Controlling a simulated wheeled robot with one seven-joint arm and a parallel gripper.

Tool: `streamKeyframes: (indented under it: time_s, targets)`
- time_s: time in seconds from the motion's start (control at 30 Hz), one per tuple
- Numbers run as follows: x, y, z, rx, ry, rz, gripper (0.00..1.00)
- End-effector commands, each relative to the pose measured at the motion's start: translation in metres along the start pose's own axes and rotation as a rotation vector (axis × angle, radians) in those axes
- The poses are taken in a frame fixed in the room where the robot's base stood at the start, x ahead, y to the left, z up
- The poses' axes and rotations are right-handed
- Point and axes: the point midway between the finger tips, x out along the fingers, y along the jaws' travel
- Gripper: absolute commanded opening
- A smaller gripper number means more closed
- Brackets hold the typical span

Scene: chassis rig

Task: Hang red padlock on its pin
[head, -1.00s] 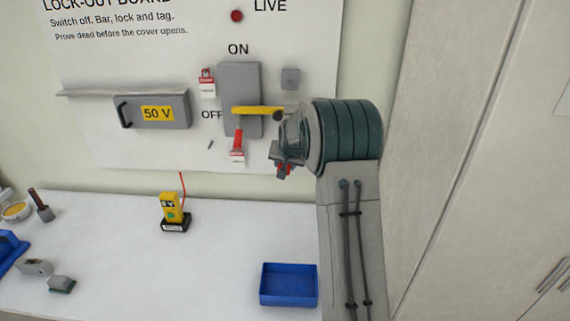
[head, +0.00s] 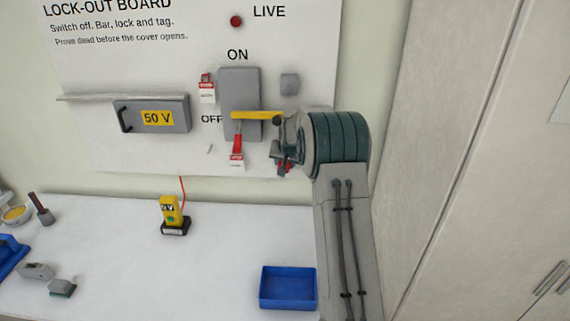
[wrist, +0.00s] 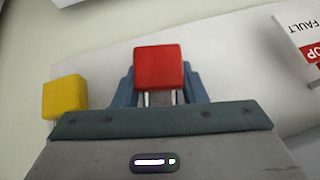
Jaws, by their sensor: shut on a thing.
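The red padlock (wrist: 159,68) is between my gripper's fingers (wrist: 159,88) in the wrist view, with its metal shackle legs toward the palm. My gripper (head: 281,162) is shut on it. In the head view the gripper is close to the lower right of the lock-out board (head: 190,55), below the right end of the yellow bar (head: 258,115). The padlock is barely visible there behind the fingers. I cannot pick out its pin, and cannot tell whether the padlock touches the board. A yellow block (wrist: 64,97) is left of the padlock in the wrist view.
The grey switch box (head: 240,90) has the bar across it. A yellow tester (head: 171,213) and blue tray (head: 288,288) stand on the bench (head: 110,255).

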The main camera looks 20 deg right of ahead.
Motion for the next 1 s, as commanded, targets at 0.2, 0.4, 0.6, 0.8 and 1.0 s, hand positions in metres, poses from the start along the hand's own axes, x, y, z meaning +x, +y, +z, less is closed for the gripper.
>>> streamKeyframes:
  time_s: [0.2,0.4,0.6,0.8,1.0]
  targets:
    - [-0.0005,-0.0001,-0.0004,0.0,0.001,0.0,0.13]
    - [-0.0005,-0.0001,-0.0003,0.0,0.001,0.0,0.13]
    - [-0.0005,-0.0001,-0.0003,0.0,0.0,0.0,0.63]
    - [-0.0002,0.0,0.0002,0.0,-0.001,0.0,0.63]
    - [-0.0085,0.0001,-0.0002,0.0,0.002,0.0,0.63]
